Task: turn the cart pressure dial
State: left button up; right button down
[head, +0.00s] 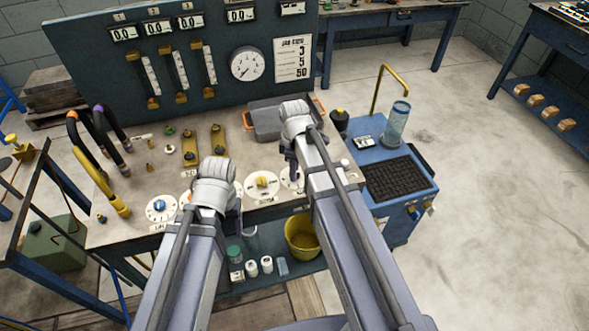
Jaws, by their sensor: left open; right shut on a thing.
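Several round dials sit along the front of the bench top. One has a blue knob (158,207), and a white one has a yellow knob (262,181). Another white dial (287,184) lies right of these, partly hidden by my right arm. My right gripper (293,170) points down over that dial and is shut, apparently on its knob, which is hidden. My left gripper (238,207) is open above the bench's front edge, left of the yellow-knobbed dial; its fingers are mostly hidden by its wrist. The dial labels are too small to read.
A blue cart (372,157) with a black grille and small knobs on its front stands right of the bench. A dark panel (88,60) with a round gauge (247,64) and readouts rises behind. Yellow-ended hoses (92,168) stand at left. Floor at right is clear.

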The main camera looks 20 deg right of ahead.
jog(key=shift+m, duration=0.4)
jog(key=m, duration=0.3)
jog(key=shift+m, duration=0.4)
jog(key=m, duration=0.4)
jog(key=shift+m, duration=0.3)
jog(key=m, duration=0.4)
jog(key=shift+m, duration=2.2)
jog(key=c, duration=0.5)
grip_release()
